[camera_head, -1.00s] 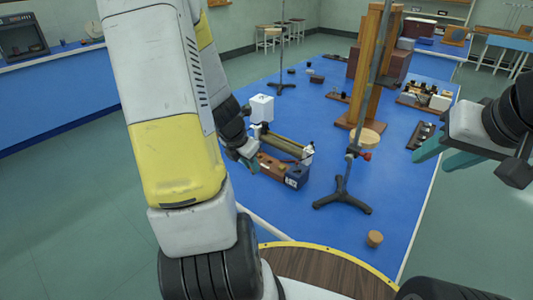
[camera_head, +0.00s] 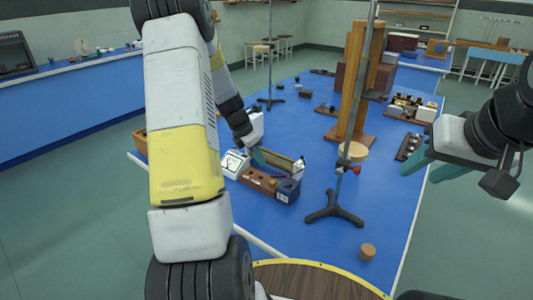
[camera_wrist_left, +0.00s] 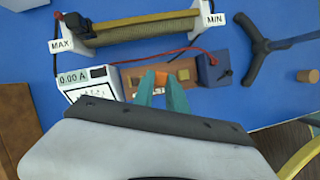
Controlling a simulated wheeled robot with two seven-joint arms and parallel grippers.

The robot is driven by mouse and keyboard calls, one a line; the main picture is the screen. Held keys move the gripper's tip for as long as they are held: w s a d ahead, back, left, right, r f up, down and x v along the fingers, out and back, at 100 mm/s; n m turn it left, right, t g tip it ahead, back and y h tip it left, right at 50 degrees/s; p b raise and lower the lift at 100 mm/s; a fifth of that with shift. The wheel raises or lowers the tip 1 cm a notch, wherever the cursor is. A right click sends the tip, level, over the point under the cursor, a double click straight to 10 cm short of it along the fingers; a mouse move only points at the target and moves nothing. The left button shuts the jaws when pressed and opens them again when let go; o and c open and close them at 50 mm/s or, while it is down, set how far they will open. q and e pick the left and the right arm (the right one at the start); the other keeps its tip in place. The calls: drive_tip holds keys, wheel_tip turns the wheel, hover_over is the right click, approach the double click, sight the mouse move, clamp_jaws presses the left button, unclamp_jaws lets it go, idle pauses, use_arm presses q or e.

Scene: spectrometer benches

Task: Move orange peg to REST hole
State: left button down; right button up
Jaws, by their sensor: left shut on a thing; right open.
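The orange peg (camera_wrist_left: 162,77) shows in the left wrist view between the teal fingertips of my left gripper (camera_wrist_left: 160,88), which is shut on it. The fingertips are over the wooden plug block (camera_wrist_left: 183,69) with a dark blue end. In the head view my left gripper (camera_head: 258,157) is at the far side of this block (camera_head: 256,180); I cannot make out the peg there. The REST label is not readable, and I cannot tell whether the peg sits in a hole. My right gripper (camera_head: 432,164) is open and empty, at the right of the bench.
A rheostat (camera_wrist_left: 140,32) marked MAX and MIN lies behind the block, with red and black wires. A meter (camera_wrist_left: 93,82) reading 0.00 A stands at its left. A tripod stand (camera_head: 335,205) and a cork (camera_head: 368,251) are to the right.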

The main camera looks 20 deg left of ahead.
sight(258, 179)
use_arm(q)
drive_tip(key=shift+f, duration=3.2)
drive_tip(key=c, duration=1.3)
unclamp_jaws()
drive_tip(key=shift+o, duration=0.2)
drive_tip(key=v, duration=0.7)
drive_tip(key=shift+r, duration=0.35)
drive_tip(key=shift+s, duration=0.15)
